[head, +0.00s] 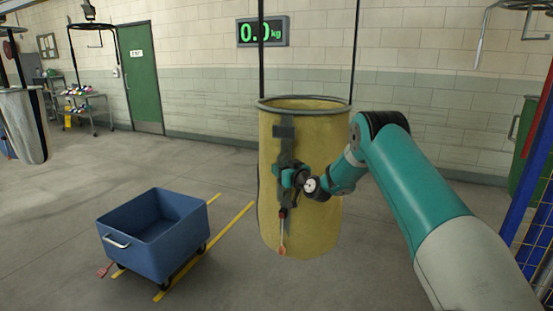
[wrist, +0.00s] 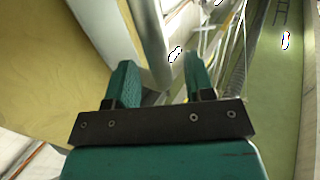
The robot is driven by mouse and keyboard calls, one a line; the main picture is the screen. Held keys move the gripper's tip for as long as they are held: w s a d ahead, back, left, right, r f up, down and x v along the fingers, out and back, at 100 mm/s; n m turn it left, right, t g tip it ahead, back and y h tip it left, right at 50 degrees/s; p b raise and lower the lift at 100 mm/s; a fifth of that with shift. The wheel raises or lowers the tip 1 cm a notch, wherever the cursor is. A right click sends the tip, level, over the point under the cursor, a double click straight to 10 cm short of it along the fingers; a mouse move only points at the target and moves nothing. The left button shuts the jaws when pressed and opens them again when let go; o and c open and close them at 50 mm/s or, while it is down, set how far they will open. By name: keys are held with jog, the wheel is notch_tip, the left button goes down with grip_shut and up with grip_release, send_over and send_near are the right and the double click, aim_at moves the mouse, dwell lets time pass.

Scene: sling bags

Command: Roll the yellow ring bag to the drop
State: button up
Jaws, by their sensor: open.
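The yellow ring bag (head: 325,215) hangs upright from a metal ring (head: 304,104) on two dark straps, its base above the floor. A dark strap runs down its front, and a cord with an orange-red tag (head: 282,251) hangs low on it. My gripper (head: 288,178) is at the bag's front, near the strap; the wrist hides part of it. In the wrist view my gripper (wrist: 161,80) is open, with the yellow bag (wrist: 50,60) on the left and a grey bar beyond the fingers. I cannot tell whether the fingers touch the bag. No marked drop is clearly identifiable.
A blue wheeled cart (head: 155,237) stands on the floor at left, by yellow floor lines (head: 215,242). A white bag (head: 22,125) hangs far left. A blue post and mesh stand at right. Floor behind the cart is clear.

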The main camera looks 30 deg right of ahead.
jog(key=shift+w+a+p, duration=0.15)
jog(key=shift+w+p, duration=0.25)
jog(key=shift+w, duration=1.5)
grip_shut()
